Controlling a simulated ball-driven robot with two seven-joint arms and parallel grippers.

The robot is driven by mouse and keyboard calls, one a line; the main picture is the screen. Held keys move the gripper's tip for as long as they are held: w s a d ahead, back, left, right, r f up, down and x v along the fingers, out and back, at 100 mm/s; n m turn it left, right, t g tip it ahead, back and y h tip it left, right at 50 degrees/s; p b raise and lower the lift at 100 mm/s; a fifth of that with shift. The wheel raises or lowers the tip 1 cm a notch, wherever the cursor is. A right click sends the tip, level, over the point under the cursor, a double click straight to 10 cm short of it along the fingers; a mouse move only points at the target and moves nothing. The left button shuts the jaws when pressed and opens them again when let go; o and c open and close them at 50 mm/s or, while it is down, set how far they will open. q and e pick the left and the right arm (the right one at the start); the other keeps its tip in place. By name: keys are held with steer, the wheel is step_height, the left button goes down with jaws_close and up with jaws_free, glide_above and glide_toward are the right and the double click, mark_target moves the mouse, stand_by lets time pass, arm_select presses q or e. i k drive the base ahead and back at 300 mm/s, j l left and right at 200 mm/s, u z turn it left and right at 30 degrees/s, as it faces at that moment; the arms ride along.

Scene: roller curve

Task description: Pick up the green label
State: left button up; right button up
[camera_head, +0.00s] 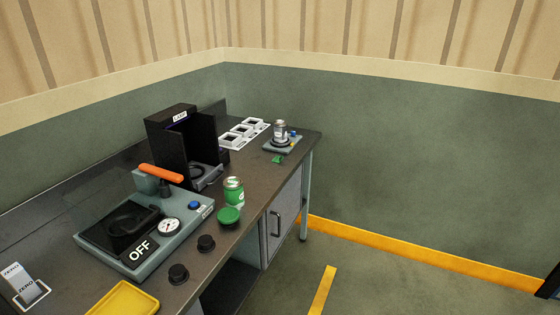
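A small flat green piece (277,160), which looks like the green label, lies on the dark bench top near its front edge, toward the far end. It is too small to read. A green can (234,191) with white marks stands upright at mid-bench. A round green disc (228,216) sits just in front of the can, near the edge. Neither of my grippers is in view.
Behind the green piece is a grey plate (283,145) bearing a can and a blue button. A black lamp housing (180,150), a device marked OFF (140,250), black knobs and a yellow tray (124,299) also occupy the bench. The floor at right is mostly clear.

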mark_target(278, 159)
steer(key=u, duration=3.6)
steer(key=l+z, duration=0.1)
steer(key=z, duration=0.3)
steer(key=l+z, duration=0.15)
steer(key=z, duration=0.2)
steer(key=k+l+z, duration=0.1)
steer(key=z, duration=0.3)
steer(key=l+z, duration=0.2)
steer(key=l, duration=0.2)
steer(key=i+l+z, duration=0.15)
steer(key=l, duration=0.25)
steer(key=l+z, duration=0.2)
steer(key=l, duration=0.2)
steer(key=i+l+z, duration=0.15)
steer(key=l, duration=0.2)
steer(key=l+z, duration=0.2)
steer(key=l, duration=0.15)
steer(key=i, duration=0.05)
